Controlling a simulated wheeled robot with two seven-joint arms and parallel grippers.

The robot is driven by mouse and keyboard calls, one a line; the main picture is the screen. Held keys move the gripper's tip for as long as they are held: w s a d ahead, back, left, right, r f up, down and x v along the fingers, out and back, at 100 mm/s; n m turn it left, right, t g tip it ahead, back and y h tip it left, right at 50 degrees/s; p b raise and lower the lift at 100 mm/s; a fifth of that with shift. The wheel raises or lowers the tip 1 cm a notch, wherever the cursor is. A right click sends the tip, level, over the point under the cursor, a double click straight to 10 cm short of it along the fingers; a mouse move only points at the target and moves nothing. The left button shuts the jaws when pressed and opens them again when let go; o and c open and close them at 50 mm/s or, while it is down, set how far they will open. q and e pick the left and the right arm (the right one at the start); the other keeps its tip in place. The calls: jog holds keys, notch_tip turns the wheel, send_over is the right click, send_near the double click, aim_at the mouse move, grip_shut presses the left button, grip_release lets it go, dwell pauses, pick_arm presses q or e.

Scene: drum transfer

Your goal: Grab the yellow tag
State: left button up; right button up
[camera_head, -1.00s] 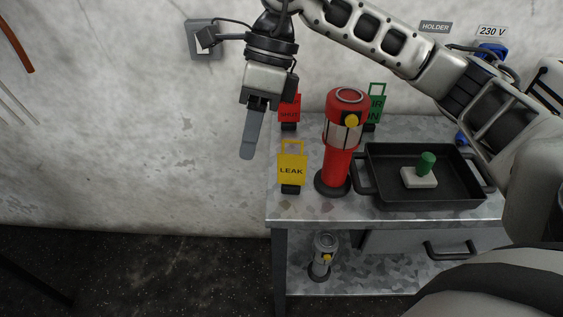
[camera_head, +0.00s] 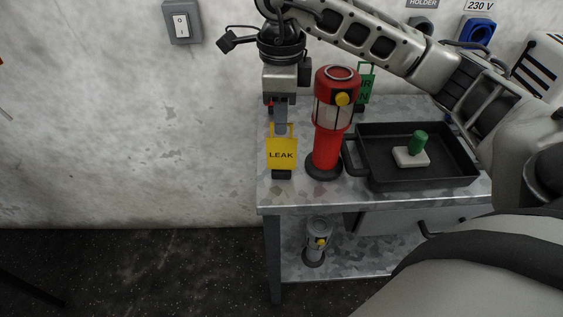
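The yellow tag (camera_head: 282,155) marked LEAK stands upright in a small dark base at the left front of the metal table (camera_head: 380,193). My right gripper (camera_head: 281,128) reaches down from above, its fingers right at or just behind the top loop of the tag. The fingers overlap in this view, so I cannot tell whether they are open or shut, or whether they touch the tag. My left gripper is not in view.
A red lantern (camera_head: 327,150) stands close to the right of the tag. A black tray (camera_head: 375,178) holds a green-handled block (camera_head: 412,155). A green tag (camera_head: 366,82) is behind the lantern; a red tag is mostly hidden behind my gripper. A grey lantern (camera_head: 317,240) stands on the lower shelf.

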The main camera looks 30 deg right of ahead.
aim_at(281, 138)
notch_tip(281, 138, down, 5)
jog(key=shift+w+d+p, duration=0.15)
jog(key=shift+p, duration=0.15)
grip_shut()
jog(key=shift+r, duration=0.15)
